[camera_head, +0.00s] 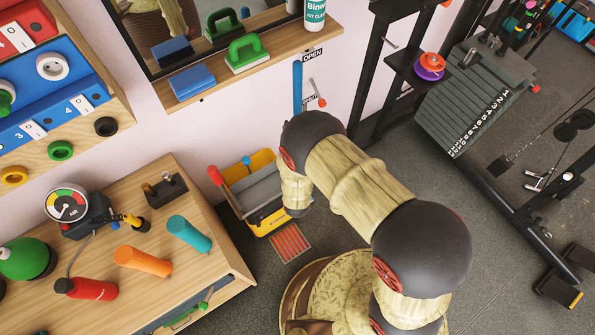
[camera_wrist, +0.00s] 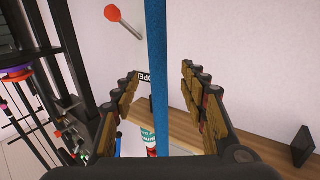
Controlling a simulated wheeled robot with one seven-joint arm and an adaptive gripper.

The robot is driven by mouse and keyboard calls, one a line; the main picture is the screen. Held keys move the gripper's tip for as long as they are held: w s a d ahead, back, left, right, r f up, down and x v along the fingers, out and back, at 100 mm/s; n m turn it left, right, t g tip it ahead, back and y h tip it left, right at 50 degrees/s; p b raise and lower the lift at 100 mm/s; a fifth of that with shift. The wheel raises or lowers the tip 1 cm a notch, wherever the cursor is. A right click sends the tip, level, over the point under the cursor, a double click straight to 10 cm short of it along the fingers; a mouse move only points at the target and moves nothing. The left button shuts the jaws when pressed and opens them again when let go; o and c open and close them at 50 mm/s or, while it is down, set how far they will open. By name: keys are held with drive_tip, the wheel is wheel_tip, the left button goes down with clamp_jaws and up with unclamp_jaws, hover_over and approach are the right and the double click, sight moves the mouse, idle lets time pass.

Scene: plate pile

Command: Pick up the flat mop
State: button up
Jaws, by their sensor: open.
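The flat mop shows as a straight blue handle (camera_head: 297,85), upright near the wall below the shelf in the head view. Its lower part is hidden behind my arm, and I cannot make out its head. In the wrist view the blue handle (camera_wrist: 157,60) runs top to bottom through the middle of the picture. My gripper (camera_wrist: 157,80) is open, with one finger on each side of the handle in the picture. Gaps show on both sides. I cannot tell whether the handle lies between the fingertips or beyond them. My gripper is hidden in the head view.
A yellow bucket (camera_head: 266,225) with a grey insert stands on the floor beside my arm. A red-tipped lever (camera_head: 319,98) sticks out close to the handle. A wooden shelf (camera_head: 275,62) is above, a workbench (camera_head: 205,265) at left, and dark gym racks (camera_head: 365,75) at right.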

sight(297, 112)
drive_tip(key=w+b, duration=0.3)
drive_tip(key=w, duration=0.4)
drive_tip(key=shift+w, duration=0.25)
drive_tip(key=shift+d, duration=0.1)
drive_tip(key=c, duration=1.1)
clamp_jaws()
drive_tip(key=shift+r, duration=0.15)
